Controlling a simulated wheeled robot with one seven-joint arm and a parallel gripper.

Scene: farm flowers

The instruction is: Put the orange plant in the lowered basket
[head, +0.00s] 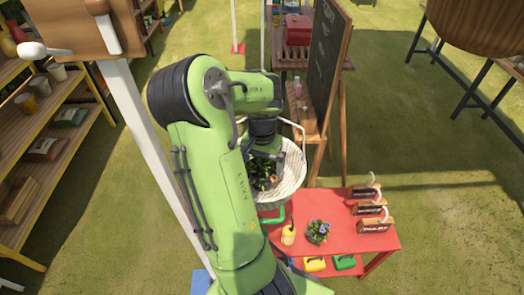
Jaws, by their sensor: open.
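A pale round basket (291,178) with a thin white frame hangs low over the left back part of the red table. My gripper (263,153) points down into the basket's mouth and is open. Its fingertips are mostly hidden by my arm and by leaves. A dark green leafy plant (263,174) is in the basket, right below my gripper. A few small yellow or orange specks show on it, but its flower colour is hard to tell. My arm covers the basket's left side.
The red table (345,207) holds a blue-flowered plant (317,231), a yellow bottle (289,235) and small wooden boxes (370,208) at right. A chalkboard (327,60) stands behind. A white post (150,150) stands left of my arm.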

